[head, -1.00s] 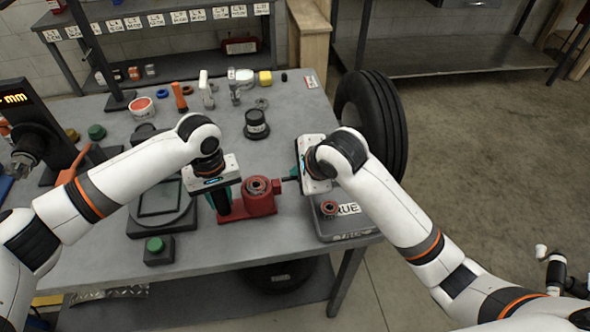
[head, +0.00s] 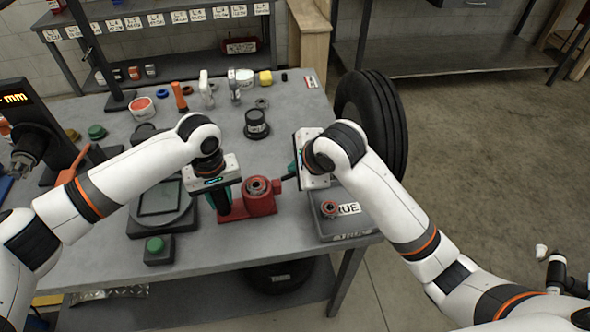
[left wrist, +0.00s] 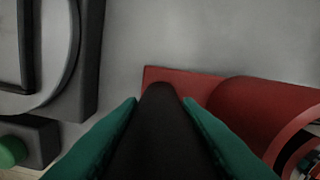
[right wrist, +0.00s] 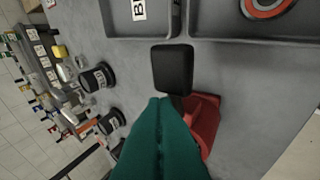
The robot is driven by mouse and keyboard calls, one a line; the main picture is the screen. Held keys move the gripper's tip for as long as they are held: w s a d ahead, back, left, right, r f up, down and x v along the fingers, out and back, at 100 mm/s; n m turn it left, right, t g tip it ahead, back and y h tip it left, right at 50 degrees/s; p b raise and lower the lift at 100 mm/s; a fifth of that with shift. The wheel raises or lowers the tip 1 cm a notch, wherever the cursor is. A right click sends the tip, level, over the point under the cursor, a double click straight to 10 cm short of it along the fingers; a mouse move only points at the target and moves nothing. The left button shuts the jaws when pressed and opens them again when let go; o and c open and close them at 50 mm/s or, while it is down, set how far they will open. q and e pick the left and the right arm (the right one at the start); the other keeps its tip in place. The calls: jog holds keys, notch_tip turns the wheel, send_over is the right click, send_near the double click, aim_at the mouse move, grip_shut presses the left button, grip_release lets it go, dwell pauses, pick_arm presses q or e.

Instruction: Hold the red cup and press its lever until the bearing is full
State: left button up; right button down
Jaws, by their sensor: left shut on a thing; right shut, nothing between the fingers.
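The red cup (head: 262,201) stands on its red base on the grey table, with a ring-shaped bearing (head: 257,187) on top. My left gripper (head: 224,207) is shut on the black upright handle at the left of the base. The black handle (left wrist: 160,130) fills the space between its teal fingers in the left wrist view. A black lever (head: 289,176) sticks out to the right of the cup. Its black pad (right wrist: 172,68) shows in the right wrist view. My right gripper (right wrist: 158,103) is shut and empty beside the pad; contact is unclear.
A grey tray (head: 346,228) with another bearing (head: 329,208) lies right of the cup. A scale (head: 160,205) and a green button box (head: 157,249) are at left. A dark pot (head: 256,124) stands behind. A tyre (head: 372,115) leans at the table's right edge.

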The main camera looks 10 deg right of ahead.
jog(key=shift+a+r, duration=0.1)
jog(key=shift+r, duration=0.45)
jog(key=shift+a+r, duration=0.25)
jog(key=shift+r, duration=0.55)
jog(key=shift+a+r, duration=0.25)
jog(key=shift+r, duration=0.55)
jog(key=shift+a+r, duration=0.25)
jog(key=shift+r, duration=0.55)
dwell(0.9)
jog(key=r, duration=0.2)
jog(key=a+r, duration=0.1)
jog(key=shift+r, duration=0.35)
jog(key=shift+f, duration=0.1)
notch_tip(320, 180, down, 8)
jog(key=d, duration=0.2)
jog(key=shift+d+f, duration=0.15)
jog(key=shift+d, duration=0.05)
dwell(2.0)
